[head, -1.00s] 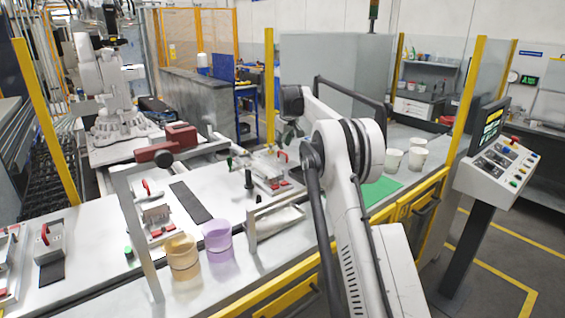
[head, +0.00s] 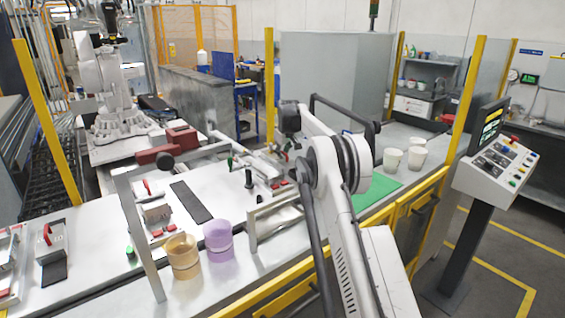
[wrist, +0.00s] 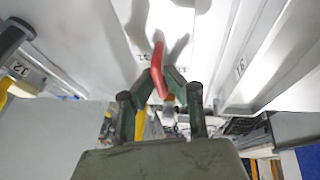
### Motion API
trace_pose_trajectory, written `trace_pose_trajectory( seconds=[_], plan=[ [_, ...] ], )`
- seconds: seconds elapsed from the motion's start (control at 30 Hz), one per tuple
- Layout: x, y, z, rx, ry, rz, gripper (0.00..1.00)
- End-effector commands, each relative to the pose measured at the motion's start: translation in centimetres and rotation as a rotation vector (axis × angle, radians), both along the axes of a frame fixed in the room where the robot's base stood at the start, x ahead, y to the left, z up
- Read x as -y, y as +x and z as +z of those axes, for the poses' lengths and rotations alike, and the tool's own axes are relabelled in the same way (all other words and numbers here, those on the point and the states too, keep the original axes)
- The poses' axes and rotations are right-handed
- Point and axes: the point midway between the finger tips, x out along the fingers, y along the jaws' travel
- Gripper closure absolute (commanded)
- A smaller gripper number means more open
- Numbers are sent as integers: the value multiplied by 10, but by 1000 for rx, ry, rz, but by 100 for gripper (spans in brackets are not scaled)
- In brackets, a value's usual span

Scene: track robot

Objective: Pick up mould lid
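The mould lid's red handle (wrist: 159,62) stands out in the wrist view against a white surface. My gripper (wrist: 161,76) has dark green fingers that lean together, with their tips close on both sides of this handle. The fingers look shut on it. In the head view, my gripper (head: 287,143) is small, just past my wrist, over the fixture at the back middle of the white table. The lid's plate is mostly hidden there by my arm and gripper, and I cannot tell whether it is off its seat.
Other red-handled lids stand at left (head: 47,236) and centre left (head: 150,190). An orange cup (head: 182,256) and a purple cup (head: 218,241) stand near the front edge. A metal frame (head: 140,245) rises beside them. White cups (head: 417,158) stand right, beyond a green mat (head: 375,190).

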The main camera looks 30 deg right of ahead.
Motion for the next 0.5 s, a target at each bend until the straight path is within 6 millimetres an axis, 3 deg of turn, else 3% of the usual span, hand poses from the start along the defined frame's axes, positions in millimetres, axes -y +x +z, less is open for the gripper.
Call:
trace_pose_trajectory(
  seconds=[0.5],
  plan=[
    [0, 0, 1, 0, 0, 0, 100]
  ],
)
